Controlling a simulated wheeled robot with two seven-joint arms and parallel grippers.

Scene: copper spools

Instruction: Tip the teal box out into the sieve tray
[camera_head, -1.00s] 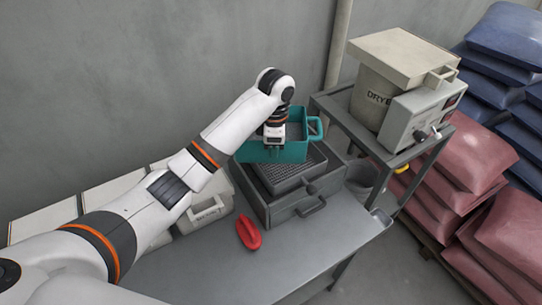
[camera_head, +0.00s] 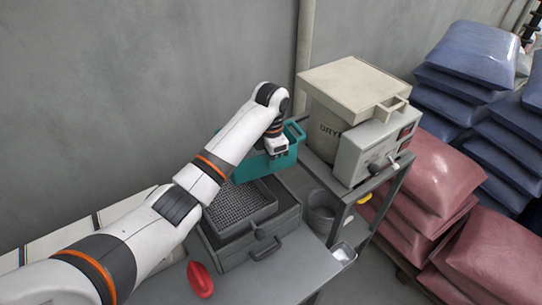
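The teal box (camera_head: 245,178) is in the head view, behind and to the right of the sieve tray, close to the dryer stand. Its handle (camera_head: 297,131) is on the right. My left gripper (camera_head: 277,150) is at the box's near wall; its fingers are hidden, so its grip cannot be made out. The sieve tray (camera_head: 238,208) is a dark grey mesh tray with a front handle, sitting on a grey drawer unit on the table. The box's inside is mostly hidden by my arm. My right gripper is not in view.
A beige dryer (camera_head: 352,92) stands on a grey stand at the right. A red scoop-like object (camera_head: 201,279) lies on the table (camera_head: 290,270) in front. A grey bucket (camera_head: 321,212) stands under the stand. Red and blue sacks (camera_head: 432,178) are stacked at the far right.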

